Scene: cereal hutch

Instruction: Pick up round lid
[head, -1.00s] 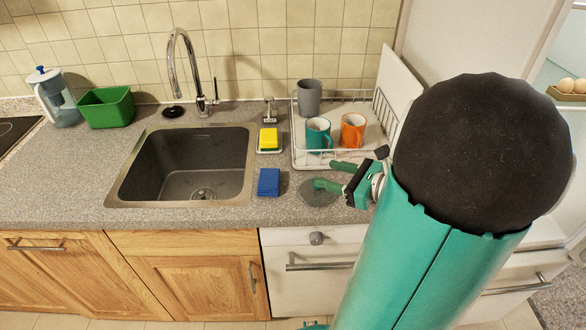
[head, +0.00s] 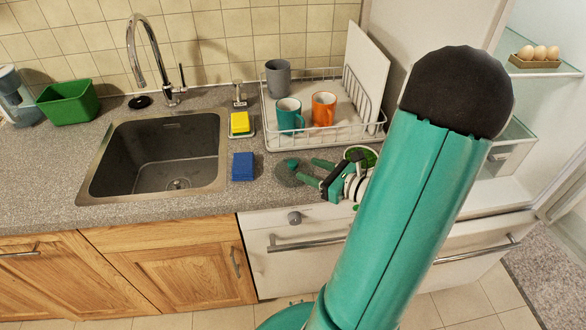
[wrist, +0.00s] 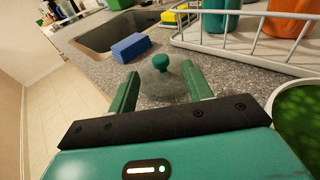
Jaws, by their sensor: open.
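The round lid (head: 290,176) is a grey, see-through disc with a teal knob (head: 292,163). It lies on the counter below the dish rack. My gripper (head: 309,170) is open, low over the counter at the lid's right side in the head view. In the wrist view the lid (wrist: 160,85) lies ahead, its knob (wrist: 160,62) between the two green fingers (wrist: 160,72). The fingers hold nothing; whether they touch the lid I cannot tell.
A blue sponge (head: 242,166) lies left of the lid. The wire dish rack (head: 330,137) with teal, orange and grey mugs stands behind it. A green round container (wrist: 300,115) is close on my gripper's right. The sink (head: 100,160) is farther left.

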